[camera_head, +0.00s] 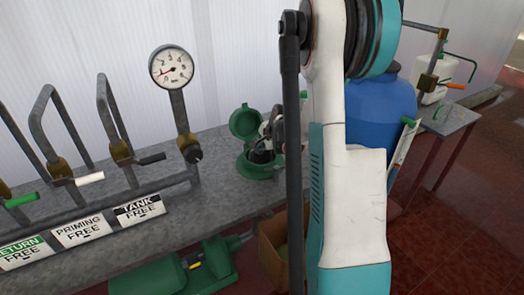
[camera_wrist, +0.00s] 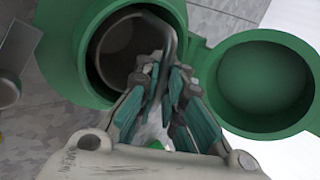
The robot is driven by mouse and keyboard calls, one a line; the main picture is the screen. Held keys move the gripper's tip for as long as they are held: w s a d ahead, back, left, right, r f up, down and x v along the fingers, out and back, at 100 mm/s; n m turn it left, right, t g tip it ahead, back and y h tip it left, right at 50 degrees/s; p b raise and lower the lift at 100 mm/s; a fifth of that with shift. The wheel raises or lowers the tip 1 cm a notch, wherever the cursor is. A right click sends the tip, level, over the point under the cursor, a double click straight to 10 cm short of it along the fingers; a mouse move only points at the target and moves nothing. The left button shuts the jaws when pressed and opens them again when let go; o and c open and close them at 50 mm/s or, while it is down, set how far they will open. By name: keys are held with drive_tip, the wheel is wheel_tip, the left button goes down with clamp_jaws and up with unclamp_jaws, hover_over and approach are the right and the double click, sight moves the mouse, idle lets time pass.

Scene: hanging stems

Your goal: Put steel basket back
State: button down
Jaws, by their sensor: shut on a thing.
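The green strainer housing (camera_head: 258,166) stands on the grey bench, with its round lid (camera_head: 244,121) swung open. In the wrist view the lid (camera_wrist: 265,82) lies to the right of the housing's round mouth (camera_wrist: 165,12). The dark steel basket (camera_wrist: 118,48) shows inside the mouth, its lower side hidden by my fingers. Its grey bail handle (camera_wrist: 168,38) runs between my fingertips. My gripper (camera_wrist: 158,75) is shut on that handle. In the head view my gripper (camera_head: 268,138) is just over the housing, partly hidden by my arm. How deep the basket sits I cannot tell.
A pressure gauge (camera_head: 172,67) and several lever handles on pipes stand left on the bench, with labels reading FREE. A blue tank (camera_head: 378,112) is behind my arm. A green pump (camera_head: 180,270) and a cardboard box (camera_head: 272,245) are below the bench.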

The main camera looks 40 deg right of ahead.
drive_tip(key=c, duration=1.7)
unclamp_jaws()
drive_tip(key=shift+f, duration=0.15)
drive_tip(key=shift+s+r, duration=0.2)
drive_tip(key=shift+r, duration=0.2)
drive_tip(key=p+v, duration=0.3)
drive_tip(key=v, duration=0.8)
drive_tip(key=shift+s+p, duration=0.15)
drive_tip(key=shift+p, duration=0.2)
drive_tip(key=shift+a+r, duration=0.1)
